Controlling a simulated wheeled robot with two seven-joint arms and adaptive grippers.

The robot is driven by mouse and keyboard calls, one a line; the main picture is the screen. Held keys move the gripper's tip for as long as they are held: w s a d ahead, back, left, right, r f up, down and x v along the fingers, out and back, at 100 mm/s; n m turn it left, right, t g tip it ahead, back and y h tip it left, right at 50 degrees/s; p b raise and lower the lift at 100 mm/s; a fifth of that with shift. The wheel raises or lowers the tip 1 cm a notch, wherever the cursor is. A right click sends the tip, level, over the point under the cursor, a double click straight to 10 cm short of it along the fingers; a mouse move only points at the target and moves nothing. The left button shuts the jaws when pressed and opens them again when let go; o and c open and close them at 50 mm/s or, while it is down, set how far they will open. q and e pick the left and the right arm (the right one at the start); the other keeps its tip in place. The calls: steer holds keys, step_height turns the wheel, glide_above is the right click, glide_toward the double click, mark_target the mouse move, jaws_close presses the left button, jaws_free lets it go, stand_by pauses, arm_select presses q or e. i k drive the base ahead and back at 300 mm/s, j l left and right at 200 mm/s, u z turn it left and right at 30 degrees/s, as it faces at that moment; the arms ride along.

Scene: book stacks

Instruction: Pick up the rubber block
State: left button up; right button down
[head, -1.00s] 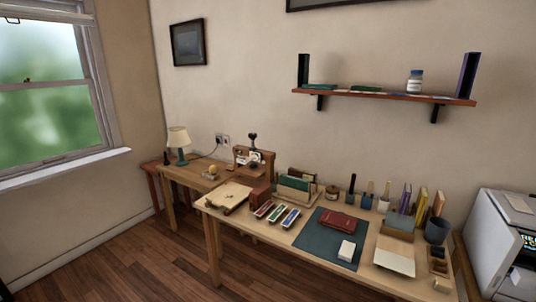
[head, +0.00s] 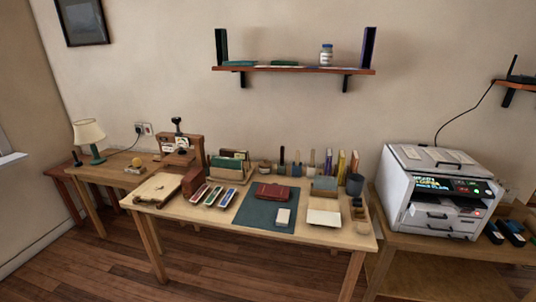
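A small off-white block (head: 283,216), which looks like the rubber block, lies on the dark green mat (head: 256,222) near the table's front edge. A dark red book or case (head: 272,192) lies behind it on the same mat, a little to the left and apart from it. Nothing covers the block. Neither of my grippers shows in the head view.
The wooden table (head: 185,215) also holds narrow colored trays (head: 214,196) left of the mat and a cream pad (head: 323,217) to its right. Jars with tools, books and a dark cup (head: 355,185) line the back. A printer (head: 438,190) stands at right.

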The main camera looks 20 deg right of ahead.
mark_target(363, 228)
steer(key=z, duration=1.55)
steer(key=u, duration=1.45)
steer(key=z, duration=1.2)
